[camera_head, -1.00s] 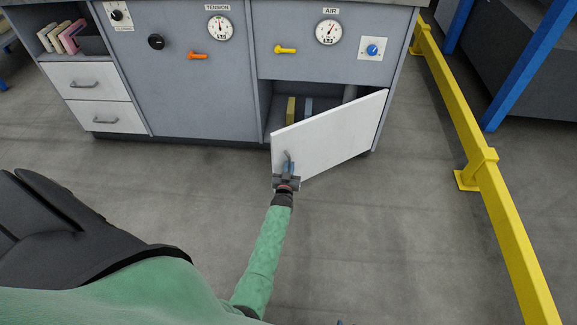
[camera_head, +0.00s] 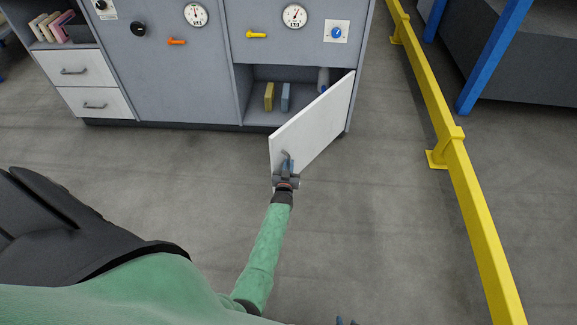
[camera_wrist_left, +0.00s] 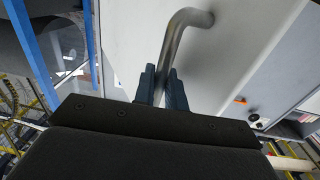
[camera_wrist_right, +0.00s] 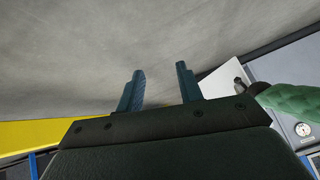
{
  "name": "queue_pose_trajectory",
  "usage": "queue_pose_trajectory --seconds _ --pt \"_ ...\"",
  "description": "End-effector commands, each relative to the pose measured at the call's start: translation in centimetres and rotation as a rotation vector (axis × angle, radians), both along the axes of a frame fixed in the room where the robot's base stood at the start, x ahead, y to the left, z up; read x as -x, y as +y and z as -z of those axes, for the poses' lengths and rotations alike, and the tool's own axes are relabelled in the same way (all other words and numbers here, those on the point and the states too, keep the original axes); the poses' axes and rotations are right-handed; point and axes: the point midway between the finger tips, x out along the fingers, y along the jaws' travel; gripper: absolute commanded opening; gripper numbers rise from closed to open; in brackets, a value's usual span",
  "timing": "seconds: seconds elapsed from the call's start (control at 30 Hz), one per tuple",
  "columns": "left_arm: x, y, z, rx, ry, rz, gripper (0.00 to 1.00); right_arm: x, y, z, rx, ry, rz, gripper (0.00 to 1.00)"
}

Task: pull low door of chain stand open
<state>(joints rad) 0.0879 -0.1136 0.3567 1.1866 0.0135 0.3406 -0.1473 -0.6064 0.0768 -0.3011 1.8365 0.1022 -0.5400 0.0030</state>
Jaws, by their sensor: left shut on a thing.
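The white low door (camera_head: 318,120) of the grey stand (camera_head: 190,82) is hinged at its right side and swung well out over the floor. My left gripper (camera_head: 286,165) is shut on the bent grey door handle (camera_head: 285,154) near the door's free edge. In the left wrist view the handle (camera_wrist_left: 185,30) passes between the fingers of my left gripper (camera_wrist_left: 162,82). My right gripper (camera_wrist_right: 160,75) is open and empty in its wrist view, above bare floor.
Behind the door, the open compartment (camera_head: 300,74) holds a yellow item (camera_head: 269,97), a blue item (camera_head: 286,97) and a grey cylinder (camera_head: 323,80). A yellow rail (camera_head: 470,190) runs along the right. The floor (camera_head: 370,220) between door and rail is clear.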

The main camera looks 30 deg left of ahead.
Motion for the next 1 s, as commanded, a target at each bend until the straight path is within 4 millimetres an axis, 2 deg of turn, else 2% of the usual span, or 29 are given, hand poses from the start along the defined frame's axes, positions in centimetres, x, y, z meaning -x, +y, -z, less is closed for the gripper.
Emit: queue_pose_trajectory --seconds 0.37,0.4,0.7,0.87,1.0 --pt "-0.1 0.1 -0.1 -0.002 -0.002 0.000 0.00 -0.7 0.3 -0.4 -0.005 -0.009 0.002 0.36" --pt "-0.1 0.1 -0.1 -0.002 -0.002 0.000 0.16 -0.8 0.3 -0.4 -0.004 -0.010 0.001 0.36" --pt "0.1 0.0 -0.1 -0.001 -0.001 -0.001 0.18 -0.7 0.2 -0.4 -0.003 -0.010 0.001 0.36" --pt "1.2 -0.4 0.0 -0.001 0.000 0.000 0.18 -0.2 0.1 -0.3 -0.001 -0.003 0.001 0.36" --pt "3.2 -1.2 0.0 0.000 0.000 -0.001 0.18 0.4 0.1 -0.3 -0.001 0.006 0.001 0.36"
